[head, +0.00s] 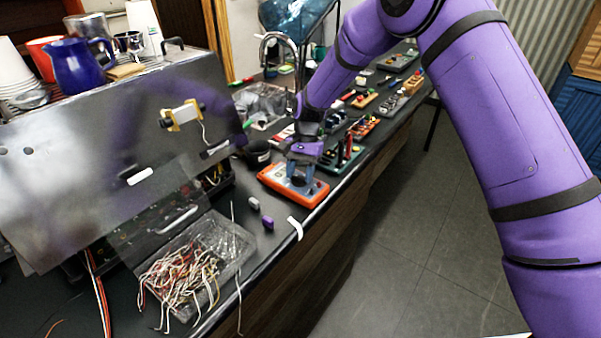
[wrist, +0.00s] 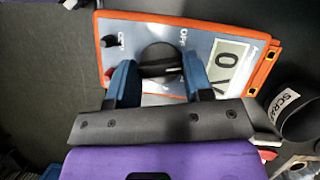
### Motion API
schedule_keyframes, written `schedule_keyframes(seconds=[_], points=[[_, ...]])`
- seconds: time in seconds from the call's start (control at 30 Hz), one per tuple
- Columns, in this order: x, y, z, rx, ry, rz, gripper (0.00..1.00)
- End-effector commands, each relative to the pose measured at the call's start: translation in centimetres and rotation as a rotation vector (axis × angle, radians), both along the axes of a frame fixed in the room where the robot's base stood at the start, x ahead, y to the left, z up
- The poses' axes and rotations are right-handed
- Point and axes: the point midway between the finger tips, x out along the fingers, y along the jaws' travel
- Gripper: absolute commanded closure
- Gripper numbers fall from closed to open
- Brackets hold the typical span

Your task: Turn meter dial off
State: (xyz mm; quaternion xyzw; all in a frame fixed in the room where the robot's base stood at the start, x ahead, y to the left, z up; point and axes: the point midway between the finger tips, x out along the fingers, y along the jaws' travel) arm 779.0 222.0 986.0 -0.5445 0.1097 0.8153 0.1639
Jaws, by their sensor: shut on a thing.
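The orange meter (head: 289,188) lies flat on the dark bench near its front edge, below my arm. The black round meter dial (wrist: 158,58) sits in the middle of the face. My gripper (wrist: 160,72) has its blue fingers on either side of the dial's grip and is shut on it. In the head view my gripper (head: 301,172) points down on the meter; the dial is hidden there.
A black cup marked "SCRAP" (wrist: 300,118) stands close beside the meter. A large metal brewer panel (head: 100,150) stands at left. Tool trays line the bench behind.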

Motion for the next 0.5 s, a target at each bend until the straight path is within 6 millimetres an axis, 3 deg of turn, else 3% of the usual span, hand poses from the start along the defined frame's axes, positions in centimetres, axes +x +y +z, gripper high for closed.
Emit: schedule_keyframes(seconds=[0.5], points=[[0.03, 0.29, -0.01, 0.0, 0.0, 0.477, 0.77]])
